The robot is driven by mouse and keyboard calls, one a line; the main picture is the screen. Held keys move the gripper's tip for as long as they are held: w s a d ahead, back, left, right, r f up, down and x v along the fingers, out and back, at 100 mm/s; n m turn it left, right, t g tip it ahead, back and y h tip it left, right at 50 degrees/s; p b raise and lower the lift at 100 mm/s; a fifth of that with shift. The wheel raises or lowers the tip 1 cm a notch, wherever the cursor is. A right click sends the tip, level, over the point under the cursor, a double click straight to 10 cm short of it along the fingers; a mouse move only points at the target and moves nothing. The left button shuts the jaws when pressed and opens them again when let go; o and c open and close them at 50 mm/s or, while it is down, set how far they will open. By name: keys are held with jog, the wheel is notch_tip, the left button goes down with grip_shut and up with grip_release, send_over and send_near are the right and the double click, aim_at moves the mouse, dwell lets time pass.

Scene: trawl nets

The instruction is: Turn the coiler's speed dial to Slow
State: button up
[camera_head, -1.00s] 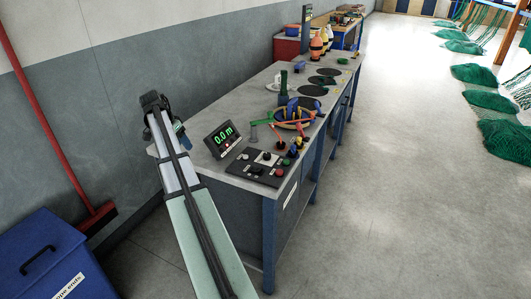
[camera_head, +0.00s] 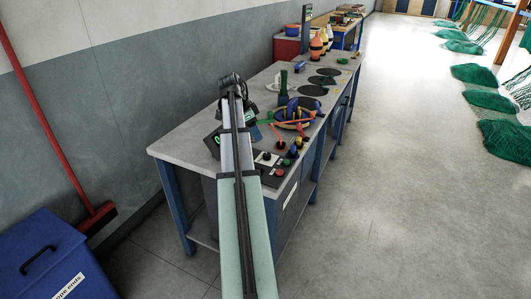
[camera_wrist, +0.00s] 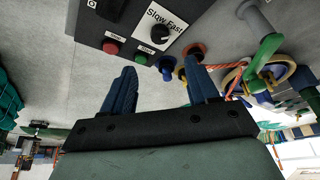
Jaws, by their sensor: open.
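The coiler's speed dial (camera_wrist: 158,31) is a black knob on a white plate lettered "Slow Fast", near the top of the wrist view. Which word its pointer faces is too small to tell. The dial also shows in the head view (camera_head: 267,156), just right of my arm. It sits on the dark control panel (camera_wrist: 196,14) with a red button (camera_wrist: 110,46) and a green button (camera_wrist: 145,50). My gripper (camera_wrist: 161,77) is open and empty, its two blue fingers apart and clear of the dial. In the head view my arm hides the panel's left part.
Coloured knobs (camera_wrist: 187,53) stand beside the panel. The green-digit display (camera_head: 213,142) is partly hidden by my arm. Open floor lies right of the bench.

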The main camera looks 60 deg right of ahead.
aim_at(267, 154)
jog(key=x, duration=1.2)
jog(key=shift+a, duration=0.1)
jog(key=c, duration=1)
